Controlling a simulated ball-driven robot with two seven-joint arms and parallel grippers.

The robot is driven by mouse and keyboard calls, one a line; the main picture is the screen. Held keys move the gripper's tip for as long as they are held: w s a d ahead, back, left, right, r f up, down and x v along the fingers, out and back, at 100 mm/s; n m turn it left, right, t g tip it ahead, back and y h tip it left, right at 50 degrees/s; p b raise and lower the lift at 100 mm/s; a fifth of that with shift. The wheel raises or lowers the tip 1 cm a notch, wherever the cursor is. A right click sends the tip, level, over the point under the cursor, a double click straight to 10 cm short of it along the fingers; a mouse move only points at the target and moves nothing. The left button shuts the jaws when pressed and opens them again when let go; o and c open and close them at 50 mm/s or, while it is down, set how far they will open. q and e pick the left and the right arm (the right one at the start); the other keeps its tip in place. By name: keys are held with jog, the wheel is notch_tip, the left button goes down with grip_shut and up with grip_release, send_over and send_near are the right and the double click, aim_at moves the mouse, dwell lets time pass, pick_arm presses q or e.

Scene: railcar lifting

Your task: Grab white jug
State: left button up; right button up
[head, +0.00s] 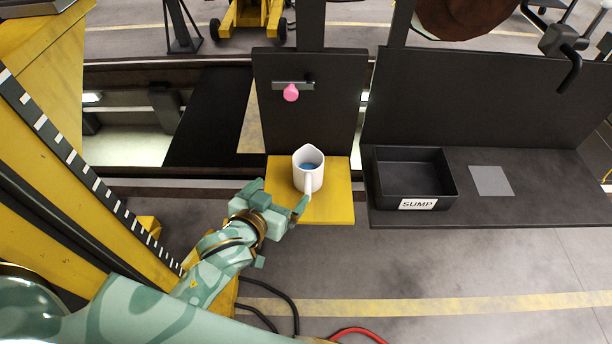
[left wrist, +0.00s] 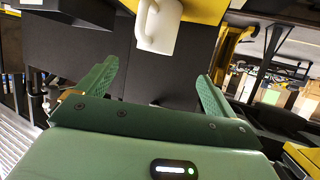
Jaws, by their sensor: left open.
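The white jug (head: 308,172) stands upright on a yellow shelf (head: 336,205), with blue liquid inside and its handle toward me. It also shows in the left wrist view (left wrist: 160,28), at the top, beyond my fingers. My left gripper (head: 280,198) is at the near left corner of the shelf, just short of the jug's handle. In the left wrist view the two green fingers (left wrist: 155,88) are wide apart with nothing between them. In the head view the gripper partly covers the shelf's near left edge. My right gripper is not in view.
A black tray marked SUMP (head: 413,178) sits on a dark bench (head: 540,180) to the right, beside a grey square (head: 491,181). A dark upright panel (head: 310,120) with a pink knob (head: 291,92) stands behind the jug. A yellow structure (head: 60,150) rises on the left.

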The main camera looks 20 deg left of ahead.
aim_at(301, 171)
pick_arm(q)
jog(key=x, duration=0.7)
jog(key=shift+w+d+b, duration=0.2)
jog(key=shift+d+b, duration=0.1)
jog(key=shift+w+a+f, duration=0.1)
jog(key=shift+w+f, duration=0.15)
jog(key=shift+w, duration=0.4)
jog(key=x, duration=0.5)
jog(key=shift+d+r, duration=0.25)
jog(key=shift+r, duration=0.1)
jog(key=shift+c, duration=0.3)
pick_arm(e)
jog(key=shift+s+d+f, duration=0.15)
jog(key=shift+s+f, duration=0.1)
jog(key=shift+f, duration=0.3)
pick_arm(q)
jog(key=shift+s+r, duration=0.1)
jog(key=c, duration=1.1)
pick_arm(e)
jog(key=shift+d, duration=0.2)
pick_arm(q)
jog(key=shift+c, duration=0.2)
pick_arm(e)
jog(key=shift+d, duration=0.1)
